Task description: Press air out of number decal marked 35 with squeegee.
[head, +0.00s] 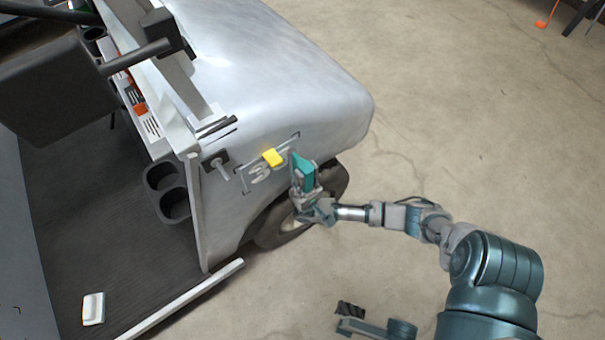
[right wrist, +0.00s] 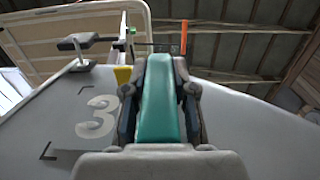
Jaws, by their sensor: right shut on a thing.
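The number decal (head: 260,173) is on the silver front panel of the cart, framed by dark corner marks. Its pale 3 (right wrist: 98,117) shows at the left in the right wrist view; the other digit is hidden behind the squeegee and gripper. A small yellow piece (head: 272,157) sits at the decal's upper edge. My right gripper (head: 305,188) is shut on the teal squeegee (head: 302,168), which also fills the middle of the right wrist view (right wrist: 160,105). The squeegee is at the decal's right part; I cannot tell whether it touches.
The cart's front wheel (head: 288,224) is below the decal. A dark knobbed fitting (head: 218,163) sticks out left of it. Cup holders (head: 166,190) and the dark cart floor (head: 95,235) are further left. Bare concrete (head: 440,120) lies open to the right.

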